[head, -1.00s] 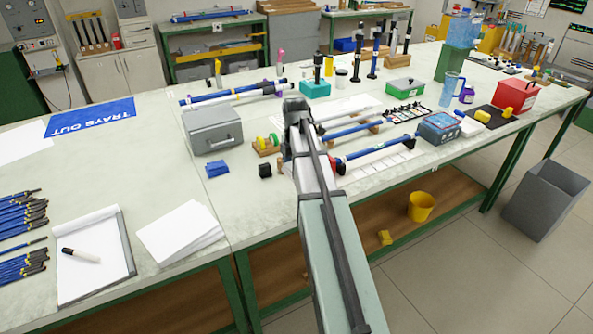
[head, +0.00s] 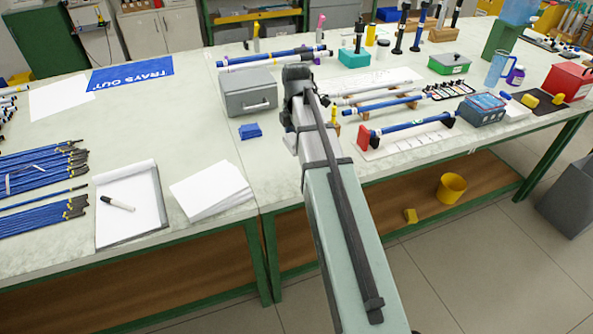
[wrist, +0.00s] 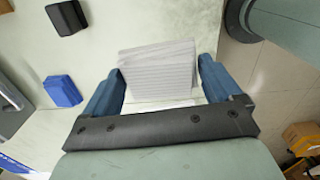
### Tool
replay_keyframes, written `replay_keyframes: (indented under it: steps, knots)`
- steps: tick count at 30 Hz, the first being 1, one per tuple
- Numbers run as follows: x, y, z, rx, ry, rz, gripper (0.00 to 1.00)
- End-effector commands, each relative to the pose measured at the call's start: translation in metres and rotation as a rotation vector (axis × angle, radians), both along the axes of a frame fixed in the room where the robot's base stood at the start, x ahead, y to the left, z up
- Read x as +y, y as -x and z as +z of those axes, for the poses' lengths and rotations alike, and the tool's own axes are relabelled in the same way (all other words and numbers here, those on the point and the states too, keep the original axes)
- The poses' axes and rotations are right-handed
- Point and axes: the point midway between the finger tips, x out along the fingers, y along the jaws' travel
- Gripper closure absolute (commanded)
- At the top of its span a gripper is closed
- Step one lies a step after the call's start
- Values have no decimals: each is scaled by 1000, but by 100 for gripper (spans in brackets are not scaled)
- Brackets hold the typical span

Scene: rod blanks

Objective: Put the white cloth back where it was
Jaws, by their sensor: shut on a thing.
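The white cloth (wrist: 158,72) is a pale, layered, folded piece with fine grey lines. It shows in the wrist view between the two blue fingers of my gripper (wrist: 160,88). The fingers are shut on its two sides. The bench top lies below it; I cannot tell how high the cloth is held. In the head view my arm hides the gripper and the cloth.
A blue folded piece (head: 250,130) lies left of my arm, with a grey metal box (head: 248,91) behind it. A black block (wrist: 66,15) is close by. Blue rods (head: 405,131) lie right. Paper sheets (head: 211,190) lie front left.

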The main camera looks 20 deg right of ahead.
Motion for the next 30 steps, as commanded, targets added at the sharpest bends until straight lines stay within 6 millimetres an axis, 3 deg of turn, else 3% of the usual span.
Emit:
replay_keyframes:
  steps: [8, 18, 30]
  knots:
    - [0, 1, -8, 8, -2, -71, 37]
    - [0, 2, -55, 8, -2, -70, 37]
    - [0, 1, -87, 7, -2, -70, 37]
